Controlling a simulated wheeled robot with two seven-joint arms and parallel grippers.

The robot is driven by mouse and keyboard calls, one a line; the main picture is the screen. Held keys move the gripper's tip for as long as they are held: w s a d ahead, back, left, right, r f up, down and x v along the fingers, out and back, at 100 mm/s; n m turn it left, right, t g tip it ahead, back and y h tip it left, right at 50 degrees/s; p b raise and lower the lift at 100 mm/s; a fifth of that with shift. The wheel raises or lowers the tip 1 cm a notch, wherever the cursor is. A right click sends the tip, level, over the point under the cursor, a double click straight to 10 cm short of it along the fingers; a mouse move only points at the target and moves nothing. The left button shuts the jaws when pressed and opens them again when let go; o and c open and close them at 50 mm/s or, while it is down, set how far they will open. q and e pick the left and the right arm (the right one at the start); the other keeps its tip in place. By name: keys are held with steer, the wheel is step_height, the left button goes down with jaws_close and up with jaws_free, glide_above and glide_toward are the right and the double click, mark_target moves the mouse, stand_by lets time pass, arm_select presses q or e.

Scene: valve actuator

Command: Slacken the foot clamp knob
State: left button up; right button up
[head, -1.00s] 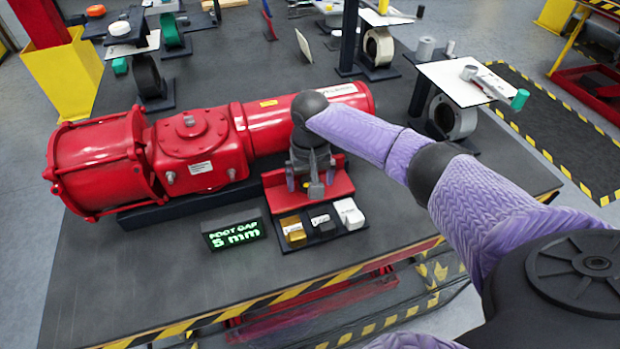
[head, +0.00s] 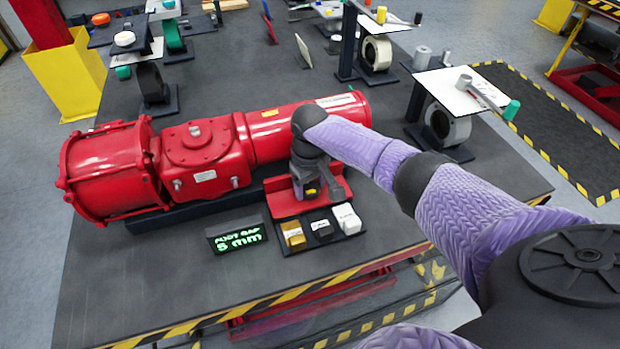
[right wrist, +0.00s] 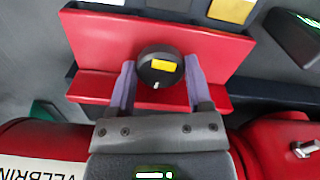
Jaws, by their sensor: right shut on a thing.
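The foot clamp knob is a round black knob (right wrist: 158,76) with a yellow mark and a short white line on its face. It stands at the red foot bracket (head: 285,205) in front of the red actuator (head: 280,125). My right gripper (right wrist: 160,68) has one purple finger on each side of the knob and is shut on it. In the head view my right gripper (head: 313,189) points down at the bracket and partly hides the knob. My left gripper is not in view.
A display (head: 237,238) reading "FOOT GAP 5 mm" stands left of a small tray with gold (head: 293,234), black (head: 321,229) and white (head: 346,218) blocks, just in front of the bracket. A stand with a white top (head: 450,84) is to the right. The front left tabletop is clear.

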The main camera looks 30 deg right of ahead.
mark_target(310, 188)
steer(key=o, duration=1.3)
step_height(310, 188, up, 10)
steer(key=p, duration=0.3)
steer(key=shift+f, duration=0.1)
